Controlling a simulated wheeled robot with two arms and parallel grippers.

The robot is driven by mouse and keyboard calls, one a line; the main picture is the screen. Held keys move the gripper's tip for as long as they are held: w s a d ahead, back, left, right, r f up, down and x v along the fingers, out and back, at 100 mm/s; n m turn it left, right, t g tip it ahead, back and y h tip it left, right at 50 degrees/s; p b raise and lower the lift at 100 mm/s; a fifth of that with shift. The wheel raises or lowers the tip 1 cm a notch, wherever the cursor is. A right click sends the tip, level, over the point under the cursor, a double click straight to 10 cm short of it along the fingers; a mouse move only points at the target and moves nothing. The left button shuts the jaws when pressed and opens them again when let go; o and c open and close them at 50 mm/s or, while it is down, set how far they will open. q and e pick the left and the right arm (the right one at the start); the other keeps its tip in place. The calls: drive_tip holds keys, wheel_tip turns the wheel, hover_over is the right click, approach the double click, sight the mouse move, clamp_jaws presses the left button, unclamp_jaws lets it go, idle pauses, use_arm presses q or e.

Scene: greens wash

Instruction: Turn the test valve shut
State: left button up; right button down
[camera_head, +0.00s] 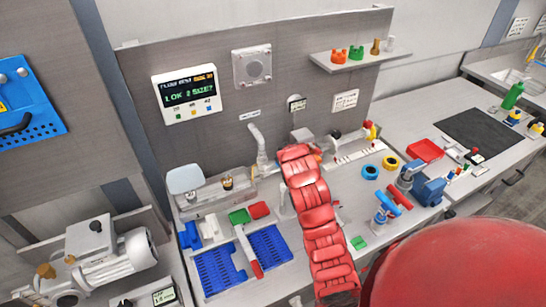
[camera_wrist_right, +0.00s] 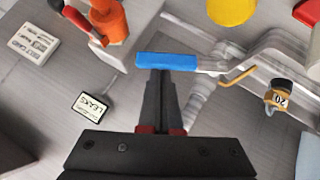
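In the right wrist view, a blue lever handle (camera_wrist_right: 166,62) lies crosswise at the tips of my right gripper (camera_wrist_right: 160,76). It joins a grey metal pipe fitting (camera_wrist_right: 205,90) to its right; I take it for the test valve. My right gripper's dark fingers are close together, and their ends meet the underside of the handle in the picture. I see no handle between the fingers, and cannot tell if they touch it. In the head view, my red arm reaches over the bench and hides the handle. My left gripper is not in view.
A small LEAKS sign (camera_wrist_right: 92,107), an orange cylinder (camera_wrist_right: 110,20) and a black-topped part marked 20 (camera_wrist_right: 278,97) are close by in the right wrist view. In the head view, a wall display (camera_head: 189,93) hangs behind the bench, and blue mats (camera_head: 270,247) lie left of my arm.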

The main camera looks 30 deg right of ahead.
drive_tip(key=shift+d+f+m+y+b, duration=0.4)
drive_tip(key=shift+d+f+y+b, duration=0.3)
drive_tip(key=shift+f+b, duration=0.3)
drive_tip(key=shift+d+f+m+y+b, duration=0.45)
drive_tip(key=shift+f+y+b, duration=0.35)
drive_tip(key=shift+b, duration=0.3)
drive_tip(key=shift+d, duration=0.1)
drive_tip(key=shift+r, duration=0.1)
